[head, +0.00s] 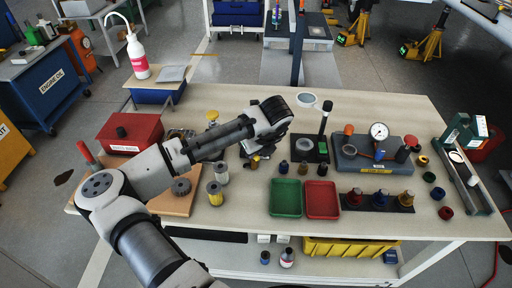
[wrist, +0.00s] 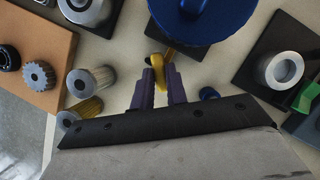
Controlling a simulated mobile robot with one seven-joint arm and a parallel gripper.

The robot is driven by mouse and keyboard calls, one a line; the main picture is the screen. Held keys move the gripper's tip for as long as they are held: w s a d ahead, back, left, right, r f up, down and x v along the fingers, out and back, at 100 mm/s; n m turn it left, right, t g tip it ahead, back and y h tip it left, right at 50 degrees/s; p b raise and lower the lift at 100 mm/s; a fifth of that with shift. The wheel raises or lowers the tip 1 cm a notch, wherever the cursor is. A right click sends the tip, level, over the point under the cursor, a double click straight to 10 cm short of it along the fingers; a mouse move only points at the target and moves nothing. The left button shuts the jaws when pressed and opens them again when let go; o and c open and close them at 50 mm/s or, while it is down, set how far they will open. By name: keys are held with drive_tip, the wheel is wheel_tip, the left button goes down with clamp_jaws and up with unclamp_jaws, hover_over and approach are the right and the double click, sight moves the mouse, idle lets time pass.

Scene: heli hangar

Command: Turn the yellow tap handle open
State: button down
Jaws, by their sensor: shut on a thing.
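The yellow tap handle (wrist: 157,63) shows in the wrist view between the purple fingertips of my gripper (wrist: 158,80), which is shut on it. The handle is beside a large round blue body (wrist: 188,12) at the top of the wrist view, on a dark base. In the head view my gripper (head: 254,162) points down over the middle of the workbench (head: 235,235). A little yellow shows at its tips there. My arm and gripper hide most of the tap and the blue body in the head view.
A green tray (head: 286,197) and a red tray (head: 321,199) lie to the right of my gripper. A grey block with a gauge (head: 378,132) stands further right. Metal cylinders (head: 215,193) stand on the left. A black stand (head: 323,140) stands close on the right.

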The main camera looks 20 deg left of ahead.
drive_tip(key=m, duration=0.1)
drive_tip(key=m+t+h, duration=0.1)
drive_tip(key=m, duration=0.1)
drive_tip(key=shift+s+a+m, duration=0.15)
drive_tip(key=shift+m, duration=0.15)
drive_tip(key=shift+a+m+t+h, duration=0.1)
drive_tip(key=shift+m+t+h, duration=0.4)
drive_tip(key=shift+m, duration=1.4)
drive_tip(key=shift+h, duration=0.3)
drive_tip(key=c, duration=1.4)
unclamp_jaws()
drive_tip(key=shift+g, duration=0.3)
drive_tip(key=b+v, duration=0.1)
drive_tip(key=v, duration=1.3)
